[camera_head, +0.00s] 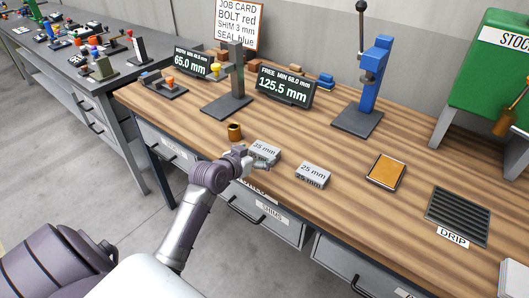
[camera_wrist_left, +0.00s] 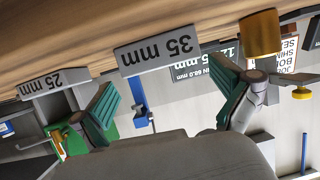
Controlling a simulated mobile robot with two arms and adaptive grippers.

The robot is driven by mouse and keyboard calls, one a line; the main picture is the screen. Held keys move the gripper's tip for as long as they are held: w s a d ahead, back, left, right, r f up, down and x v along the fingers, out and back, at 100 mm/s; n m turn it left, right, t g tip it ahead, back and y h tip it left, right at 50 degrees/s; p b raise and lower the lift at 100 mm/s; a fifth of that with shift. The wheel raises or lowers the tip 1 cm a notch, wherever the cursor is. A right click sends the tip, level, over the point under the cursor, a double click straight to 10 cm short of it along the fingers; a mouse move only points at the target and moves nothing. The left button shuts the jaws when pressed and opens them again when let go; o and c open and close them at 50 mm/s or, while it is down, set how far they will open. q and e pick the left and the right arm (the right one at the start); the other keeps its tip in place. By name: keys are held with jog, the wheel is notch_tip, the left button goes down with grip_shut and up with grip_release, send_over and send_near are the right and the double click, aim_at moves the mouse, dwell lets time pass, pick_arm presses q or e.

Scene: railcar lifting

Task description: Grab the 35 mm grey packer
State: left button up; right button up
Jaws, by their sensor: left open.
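The 35 mm grey packer (camera_head: 264,152) is a flat grey block lying on the wooden bench near its front edge. It also shows in the left wrist view (camera_wrist_left: 158,52), upside down with its "35 mm" face towards me. My left gripper (camera_head: 248,160) is just to the left of and in front of the packer. In the left wrist view its green-padded fingers (camera_wrist_left: 170,85) are spread apart with nothing between them, and the packer lies beyond the fingertips. The 25 mm packer (camera_head: 313,175) lies to the right. My right gripper is not in view.
A brass cylinder (camera_head: 235,131) stands close behind and left of my left gripper. A gauge stand (camera_head: 229,105), a 125.5 mm display (camera_head: 285,86) and a blue press (camera_head: 372,75) stand farther back. An orange-topped pad (camera_head: 386,171) and drip tray (camera_head: 458,215) lie right.

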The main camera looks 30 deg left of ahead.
aim_at(261, 151)
pick_arm(q)
jog(key=p+x, duration=0.1)
jog(key=x, duration=0.4)
jog(key=shift+f, duration=0.1)
jog(key=shift+a, duration=0.1)
jog(key=c, duration=0.9)
jog(key=shift+c, duration=0.2)
